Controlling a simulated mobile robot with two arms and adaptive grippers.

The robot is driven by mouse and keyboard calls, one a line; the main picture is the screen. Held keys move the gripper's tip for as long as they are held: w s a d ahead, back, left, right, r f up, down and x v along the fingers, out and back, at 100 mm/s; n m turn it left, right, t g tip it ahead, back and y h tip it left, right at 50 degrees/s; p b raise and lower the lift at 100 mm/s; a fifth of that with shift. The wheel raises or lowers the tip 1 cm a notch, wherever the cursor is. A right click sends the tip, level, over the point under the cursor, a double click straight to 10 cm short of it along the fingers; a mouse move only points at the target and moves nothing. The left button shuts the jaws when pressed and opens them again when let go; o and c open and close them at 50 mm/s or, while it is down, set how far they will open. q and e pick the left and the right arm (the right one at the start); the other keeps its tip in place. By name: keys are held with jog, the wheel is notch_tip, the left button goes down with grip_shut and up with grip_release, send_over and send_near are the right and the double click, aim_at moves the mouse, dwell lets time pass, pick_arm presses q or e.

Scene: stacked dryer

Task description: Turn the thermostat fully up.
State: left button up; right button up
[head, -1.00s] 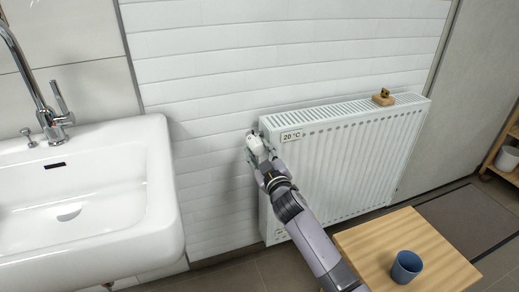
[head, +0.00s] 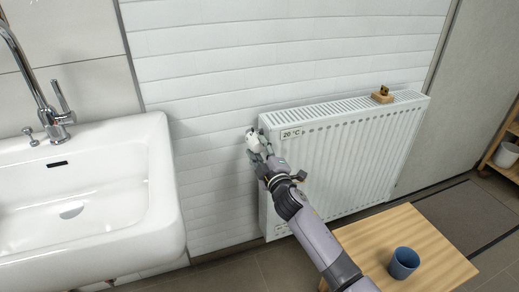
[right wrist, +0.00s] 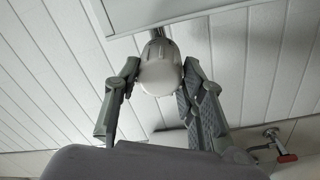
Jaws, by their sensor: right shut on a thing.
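The white thermostat knob (head: 252,136) sits at the upper left corner of the radiator (head: 345,165). In the right wrist view the rounded end of the thermostat knob (right wrist: 160,74) lies between the two fingers of my right gripper (right wrist: 161,82). The fingers partly hide the knob in the head view, and I cannot read any marks on it. My left gripper is not in view.
A white sink (head: 85,205) with a chrome tap is at the left. A wooden table (head: 430,235) with a blue cup (head: 404,263) stands at the lower right, close to my right arm. A small wooden object (head: 382,95) rests on the radiator's top.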

dwell(0.3)
jog(key=o, duration=1.1)
jog(key=shift+o, duration=0.2)
jog(key=shift+s+d, duration=0.1)
jog(key=shift+s, duration=0.15)
jog(key=v, duration=1.1)
jog(key=shift+s, duration=0.15)
jog(key=shift+f, duration=0.1)
